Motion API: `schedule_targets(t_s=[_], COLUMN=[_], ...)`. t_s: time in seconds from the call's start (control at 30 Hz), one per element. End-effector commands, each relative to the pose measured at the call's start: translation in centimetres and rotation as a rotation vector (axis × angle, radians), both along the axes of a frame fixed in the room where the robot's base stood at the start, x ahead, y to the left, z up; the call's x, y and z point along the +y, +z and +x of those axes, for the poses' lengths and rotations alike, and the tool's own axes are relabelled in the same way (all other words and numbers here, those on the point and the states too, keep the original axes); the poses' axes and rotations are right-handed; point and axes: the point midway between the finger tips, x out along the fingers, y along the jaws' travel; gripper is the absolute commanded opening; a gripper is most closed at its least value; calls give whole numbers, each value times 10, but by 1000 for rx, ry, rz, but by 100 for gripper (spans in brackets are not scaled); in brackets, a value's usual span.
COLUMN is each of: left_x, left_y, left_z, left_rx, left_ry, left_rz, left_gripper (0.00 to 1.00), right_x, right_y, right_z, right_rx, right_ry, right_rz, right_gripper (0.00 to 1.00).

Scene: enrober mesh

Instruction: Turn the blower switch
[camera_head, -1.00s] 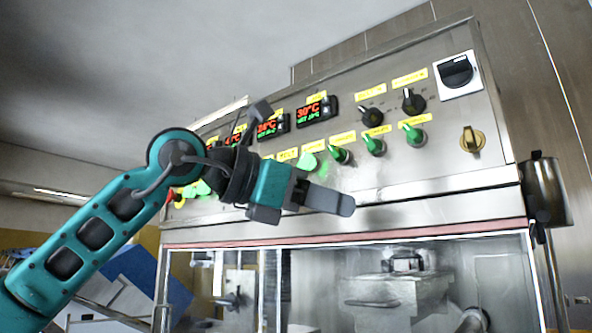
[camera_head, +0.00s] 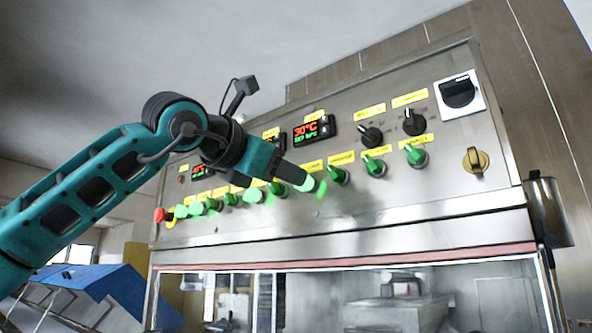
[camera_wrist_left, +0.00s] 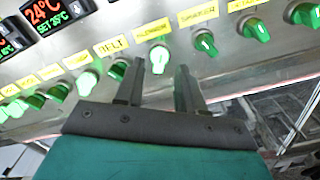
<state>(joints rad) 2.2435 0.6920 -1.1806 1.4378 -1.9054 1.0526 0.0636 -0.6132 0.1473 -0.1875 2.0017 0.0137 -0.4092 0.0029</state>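A row of green switches runs along the steel control panel (camera_head: 370,200), each under a yellow label. In the left wrist view, a brightly lit green switch (camera_wrist_left: 158,58) sits between my left gripper's (camera_wrist_left: 159,68) two fingers. Its label is too blurred to read, so I cannot tell if it is the blower switch. The label to its left reads BELT. The fingers are apart; whether they touch the switch is unclear. In the head view my left gripper (camera_head: 298,180) points at the row, and its fingers are partly hidden. My right gripper is not in view.
Neighbouring green switches (camera_head: 338,175) stand close on both sides. Two black knobs (camera_head: 371,135), a yellow knob (camera_head: 475,160) and a temperature display (camera_head: 313,130) are on the same panel. A red button (camera_head: 158,215) is at its left end. Clear glass doors lie below.

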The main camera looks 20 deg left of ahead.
Motion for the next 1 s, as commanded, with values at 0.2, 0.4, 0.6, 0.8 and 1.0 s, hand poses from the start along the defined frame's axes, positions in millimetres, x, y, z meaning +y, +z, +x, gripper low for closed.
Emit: schedule_targets(t_s=[0.2,0.4,0.6,0.8,1.0], left_x=[-10,-12,-12,-12,-12], left_y=[1,0,0,0,0], left_z=[27,34,33,33,33], left_rx=[1,-1,-1,-1,-1], left_ry=[0,0,0,0,0], left_rz=[0,0,0,0,0], left_gripper=[38,38,38,19,0], right_x=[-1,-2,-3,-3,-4], right_y=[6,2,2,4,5], right_z=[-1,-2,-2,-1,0], right_rx=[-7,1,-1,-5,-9], right_ry=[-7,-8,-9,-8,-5], right_rz=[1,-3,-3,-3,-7], right_gripper=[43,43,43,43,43])
